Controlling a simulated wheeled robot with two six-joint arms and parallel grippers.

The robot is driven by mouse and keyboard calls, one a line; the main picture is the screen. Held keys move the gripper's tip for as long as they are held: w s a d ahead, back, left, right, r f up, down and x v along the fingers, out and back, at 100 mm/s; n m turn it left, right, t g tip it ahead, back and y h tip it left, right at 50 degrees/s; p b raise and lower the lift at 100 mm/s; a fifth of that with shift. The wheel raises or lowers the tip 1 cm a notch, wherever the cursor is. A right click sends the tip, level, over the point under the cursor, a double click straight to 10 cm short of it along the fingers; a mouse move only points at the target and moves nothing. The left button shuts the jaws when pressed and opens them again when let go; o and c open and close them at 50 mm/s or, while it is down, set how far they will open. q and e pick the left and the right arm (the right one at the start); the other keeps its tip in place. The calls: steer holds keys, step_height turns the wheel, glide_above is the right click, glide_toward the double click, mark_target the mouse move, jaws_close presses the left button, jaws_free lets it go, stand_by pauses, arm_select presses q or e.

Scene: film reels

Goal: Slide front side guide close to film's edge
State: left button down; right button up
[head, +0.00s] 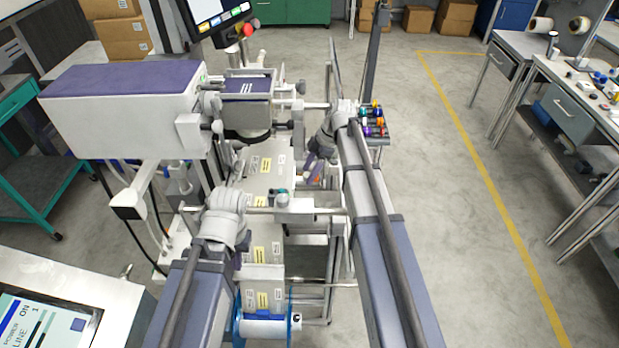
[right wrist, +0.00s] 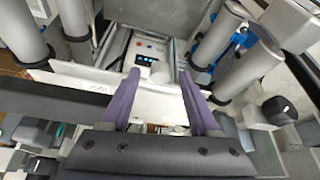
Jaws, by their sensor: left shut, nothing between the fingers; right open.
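The film (head: 262,182), a pale strip with yellow labels, runs down the middle of the head view. A crossbar assembly with a teal knob and a grey block (head: 283,201) sits at the film's right edge; it appears to carry the front side guide, but I cannot tell its exact gap to the film. My left gripper (head: 237,172) is shut and empty beside the film's left edge, its fingers small in view. My right gripper (head: 312,167) has purple fingers and is open, right of the film. In the right wrist view its fingers (right wrist: 158,78) are spread before a white plate (right wrist: 88,78).
A blue-flanged reel (head: 266,326) is at the bottom. A large white-and-purple machine housing (head: 125,120) stands at left. Coloured knobs (head: 373,120) are beyond my right arm. Grey rollers (right wrist: 262,68) flank the right wrist view. The floor (head: 450,230) at right is clear.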

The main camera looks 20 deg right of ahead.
steer(key=shift+f, duration=0.15)
steer(key=shift+c, duration=0.3)
jaws_close()
stand_by(1.1)
